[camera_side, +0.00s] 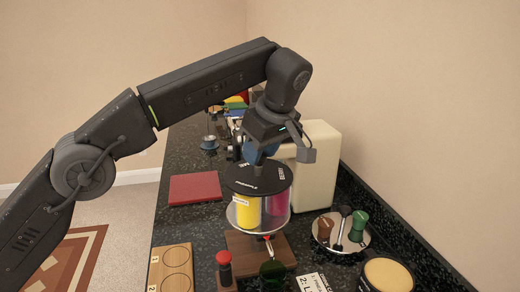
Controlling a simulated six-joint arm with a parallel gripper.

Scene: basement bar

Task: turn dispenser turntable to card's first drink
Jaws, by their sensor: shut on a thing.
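The dispenser turntable (240,212) is a clear drum with a black lid (243,187), standing on a brown wooden base (247,247). A yellow section faces the camera at left and a magenta section (278,204) shows at right. My gripper (257,163) points down at the middle of the lid and is shut on the turntable's top; its fingertips and the grasped part are mostly hidden. A white card (312,283) lies at the bottom edge, cut off; a "2:" line shows but its first drink cannot be read.
A cream appliance (316,165) stands close behind the gripper. A round tray (327,246) with brown and green handled tools is at right. A red-topped item (224,264), wooden board (171,268) and yellow-topped tub (387,275) are in front. A red mat (195,188) lies left.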

